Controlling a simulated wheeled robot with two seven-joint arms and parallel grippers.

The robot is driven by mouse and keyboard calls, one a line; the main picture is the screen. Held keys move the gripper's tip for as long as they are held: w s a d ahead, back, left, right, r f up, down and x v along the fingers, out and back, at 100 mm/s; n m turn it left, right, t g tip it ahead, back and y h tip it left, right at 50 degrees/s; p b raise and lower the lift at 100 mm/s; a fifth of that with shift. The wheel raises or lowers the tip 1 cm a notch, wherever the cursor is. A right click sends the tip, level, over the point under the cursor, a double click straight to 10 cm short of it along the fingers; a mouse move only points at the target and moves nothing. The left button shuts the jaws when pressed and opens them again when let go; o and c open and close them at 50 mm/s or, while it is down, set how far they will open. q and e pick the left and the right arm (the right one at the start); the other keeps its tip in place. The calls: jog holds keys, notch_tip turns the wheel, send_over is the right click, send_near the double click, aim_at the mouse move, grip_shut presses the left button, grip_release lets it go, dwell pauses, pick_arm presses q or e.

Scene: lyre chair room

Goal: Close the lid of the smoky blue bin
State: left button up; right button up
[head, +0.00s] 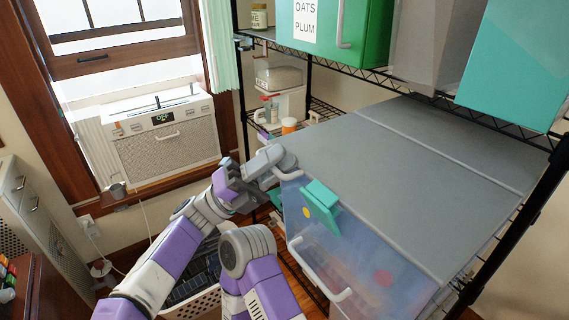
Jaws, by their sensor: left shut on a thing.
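The smoky blue bin (368,268) stands on a wire shelf at the right, its see-through wall showing blurred contents. Its grey lid (400,180) lies over the top, with a seam across it toward the back. Whether a small gap is left under its front edge, I cannot tell. A teal latch (321,205) sticks out at the front edge. My right gripper does not show.
A green bin (366,35) and a teal bin (517,60) stand on the shelf above. Black shelf posts (514,235) flank the bin. A window air conditioner (163,137) is at the left. A white basket (197,300) is below my arm.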

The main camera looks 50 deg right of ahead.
pick_arm(q)
jog(key=b+v, duration=0.1)
jog(key=v, duration=0.6)
jog(key=shift+w+a+r, duration=0.1)
